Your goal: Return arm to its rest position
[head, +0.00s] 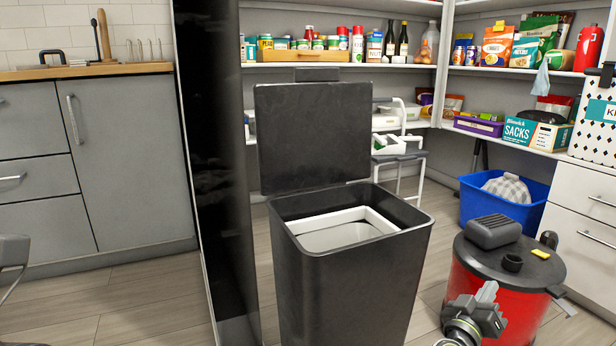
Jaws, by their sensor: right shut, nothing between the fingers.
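My right gripper (484,297) is at the bottom of the head view, right of centre. Its fingers are together with nothing between them. It appears in front of the red vacuum cleaner (497,297); I cannot tell the exact gap between them. A dark grey bin (350,285) stands upright to the left of the gripper. Its lid (314,140) is raised and a white inner liner (345,230) shows inside. My left gripper is not in view.
A tall black panel (215,170) stands left of the bin. Grey cabinets (130,160) are at the left and white drawers (580,215) at the right. A blue tub (488,206) and a step stool (408,165) are behind. Open floor (150,300) lies at the lower left.

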